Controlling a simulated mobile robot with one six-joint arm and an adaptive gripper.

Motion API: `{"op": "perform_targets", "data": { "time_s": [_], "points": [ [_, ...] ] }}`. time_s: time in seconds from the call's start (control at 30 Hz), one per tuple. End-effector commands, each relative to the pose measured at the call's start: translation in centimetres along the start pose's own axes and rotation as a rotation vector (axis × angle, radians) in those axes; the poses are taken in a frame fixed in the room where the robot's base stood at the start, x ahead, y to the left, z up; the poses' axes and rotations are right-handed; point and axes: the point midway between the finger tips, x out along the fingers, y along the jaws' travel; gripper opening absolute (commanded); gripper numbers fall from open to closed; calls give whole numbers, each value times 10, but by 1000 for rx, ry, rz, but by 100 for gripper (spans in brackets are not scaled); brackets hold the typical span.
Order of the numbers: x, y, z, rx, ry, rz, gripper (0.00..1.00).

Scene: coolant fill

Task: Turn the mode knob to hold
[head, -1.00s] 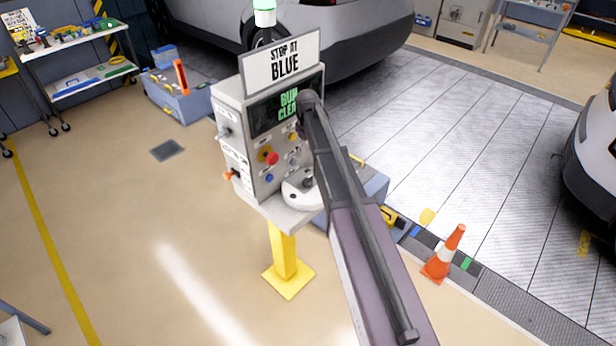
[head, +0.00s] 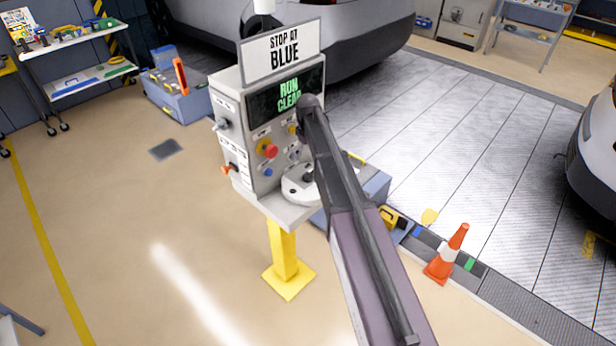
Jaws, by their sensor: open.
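The grey control console (head: 228,100) stands on a yellow post. Its front carries a red button on a yellow collar (head: 267,150), a blue button (head: 268,173), a yellow control (head: 293,130) and small grey controls (head: 293,155) partly behind my arm. Its left side has a grey lever-like knob (head: 223,125) and an orange-and-black control (head: 231,169). The labels are too small to read, so I cannot tell which is the mode knob or where it points. My arm crosses in front of the console's right part. My gripper does not show; the arm covers that area.
A sign (head: 281,50) on top reads "STOP AT BLUE". The dark screen (head: 264,112) shows green text, "RUN" and a partly covered "CLEA". A white round plate (head: 296,190) sits on the console's shelf. An orange cone (head: 446,255) stands right.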

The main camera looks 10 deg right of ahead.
Motion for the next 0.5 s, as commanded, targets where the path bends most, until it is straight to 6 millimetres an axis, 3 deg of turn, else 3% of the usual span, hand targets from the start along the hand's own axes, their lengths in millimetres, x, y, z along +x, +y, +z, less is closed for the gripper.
{"op": "perform_targets", "data": {
  "time_s": [0.5],
  "points": [
    [44,0,0,1,0,0,100]
  ]
}}
